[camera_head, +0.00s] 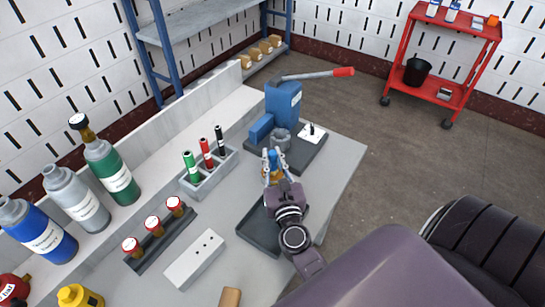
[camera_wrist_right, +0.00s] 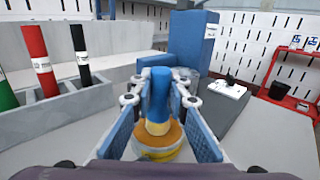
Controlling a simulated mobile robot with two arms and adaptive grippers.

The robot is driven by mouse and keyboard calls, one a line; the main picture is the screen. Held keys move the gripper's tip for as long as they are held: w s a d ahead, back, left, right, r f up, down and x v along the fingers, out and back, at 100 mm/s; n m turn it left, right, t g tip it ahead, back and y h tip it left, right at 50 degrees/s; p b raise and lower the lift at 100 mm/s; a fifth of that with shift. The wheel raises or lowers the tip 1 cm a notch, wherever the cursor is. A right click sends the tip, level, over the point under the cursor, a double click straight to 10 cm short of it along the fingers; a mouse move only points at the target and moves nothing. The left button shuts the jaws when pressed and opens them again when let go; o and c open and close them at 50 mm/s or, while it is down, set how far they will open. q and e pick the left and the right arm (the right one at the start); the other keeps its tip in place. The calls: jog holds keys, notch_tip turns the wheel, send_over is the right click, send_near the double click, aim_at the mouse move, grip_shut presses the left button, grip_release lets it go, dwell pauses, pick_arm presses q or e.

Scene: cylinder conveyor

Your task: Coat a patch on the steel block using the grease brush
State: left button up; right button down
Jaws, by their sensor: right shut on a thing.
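My right gripper (camera_head: 273,160) is over the far right part of the workbench. In the right wrist view its blue finger pads (camera_wrist_right: 160,120) are around the blue upright handle (camera_wrist_right: 159,95), which I take for the grease brush. The handle's lower end meets a tan and yellow round part (camera_wrist_right: 160,145); I cannot tell whether this is a pot or part of the brush. Bristles are hidden. A pale block with small holes (camera_head: 195,259) lies at the front of the bench; I cannot tell whether it is the steel block. My left gripper is not in view.
A blue lever press (camera_head: 283,102) stands just beyond my right gripper, with a white plate (camera_head: 312,133) beside it. A dark tray (camera_head: 258,238) lies beside my right arm. A marker holder (camera_head: 210,177), capped-jar rack (camera_head: 160,240) and several bottles (camera_head: 112,172) stand left.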

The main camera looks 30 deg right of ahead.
jog(key=shift+f, duration=0.15)
notch_tip(320, 180, up, 5)
jog(key=p, duration=0.5)
jog(key=shift+r, duration=0.2)
jog(key=shift+r+p, duration=0.8)
jog(key=shift+r, duration=0.1)
jog(key=shift+s+r, duration=0.1)
jog(key=shift+s, duration=0.05)
